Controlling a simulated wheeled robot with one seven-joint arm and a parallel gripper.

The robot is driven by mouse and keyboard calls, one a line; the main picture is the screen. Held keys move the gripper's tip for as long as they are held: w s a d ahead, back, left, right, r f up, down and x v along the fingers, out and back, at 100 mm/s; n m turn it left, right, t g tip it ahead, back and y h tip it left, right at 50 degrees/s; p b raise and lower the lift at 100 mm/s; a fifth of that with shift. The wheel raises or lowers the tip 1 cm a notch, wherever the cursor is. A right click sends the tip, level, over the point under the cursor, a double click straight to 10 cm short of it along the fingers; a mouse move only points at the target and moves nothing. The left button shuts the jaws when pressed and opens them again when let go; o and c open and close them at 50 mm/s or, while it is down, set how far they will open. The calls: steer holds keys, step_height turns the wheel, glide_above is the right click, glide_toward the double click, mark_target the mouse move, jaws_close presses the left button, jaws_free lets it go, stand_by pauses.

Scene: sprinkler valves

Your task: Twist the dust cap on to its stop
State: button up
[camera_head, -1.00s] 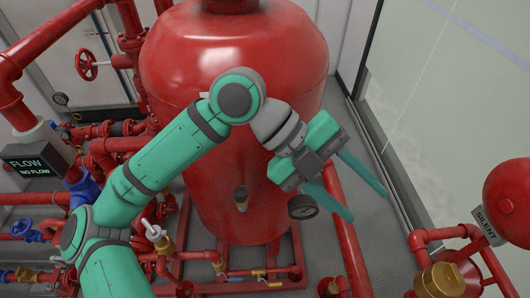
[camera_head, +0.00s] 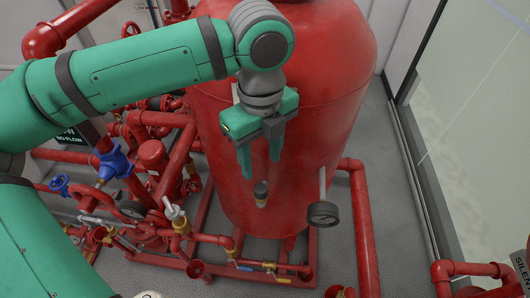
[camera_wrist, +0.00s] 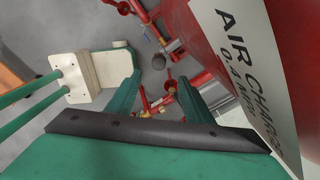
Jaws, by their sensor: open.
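A small brass fitting with a dark top (camera_head: 261,190) stands low in front of the red tank; it looks like the dust cap on its valve, though I cannot be sure. My gripper (camera_head: 260,169) is open, its two green fingers pointing down. The fingertips appear just above the fitting, one on each side in the picture; the height gap is unclear. I cannot tell whether this is the cap or the gauge.
The red tank (camera_head: 330,125) stands close behind my gripper. A pressure gauge (camera_head: 323,214) sits right of the fitting. Red pipes and valves crowd the left, including a blue valve (camera_head: 115,164). An air charge sign (camera_wrist: 250,50) shows in the wrist view.

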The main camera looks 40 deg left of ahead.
mark_target(261, 189)
steer(key=f, duration=0.8)
steer(key=shift+s+f, duration=0.3)
steer(key=shift+f, duration=0.1)
steer(key=shift+w+f, duration=0.15)
steer(key=shift+f, duration=0.5)
steer(key=c, duration=1.1)
steer(key=o, duration=1.1)
steer(key=shift+r, duration=0.1)
steer(key=shift+r, duration=1.95)
